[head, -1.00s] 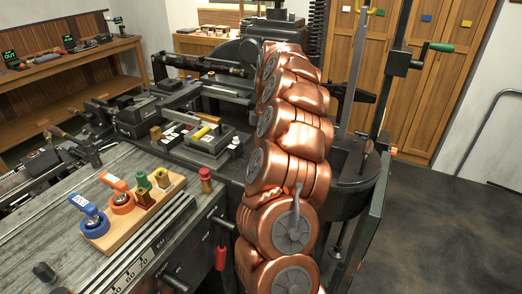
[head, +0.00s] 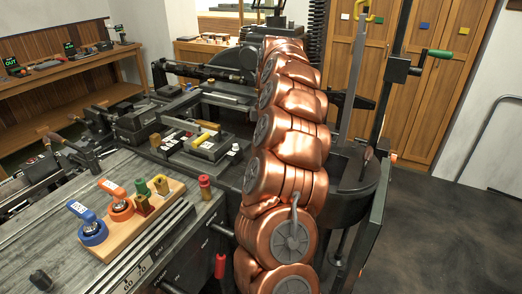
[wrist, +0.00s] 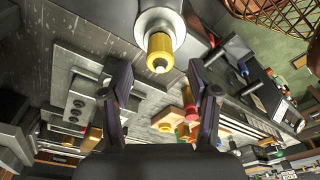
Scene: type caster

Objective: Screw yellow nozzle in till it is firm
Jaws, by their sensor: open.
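In the head view my copper arm hides the gripper, and I cannot make out the nozzle there.
A wooden block (head: 146,220) with blue, orange, green and brass pieces lies on the grey bench, beside a red-topped cylinder (head: 204,186). A dark machine with a yellow bar (head: 202,139) stands behind. A pole with a green handle (head: 440,54) stands right; open floor lies beyond.

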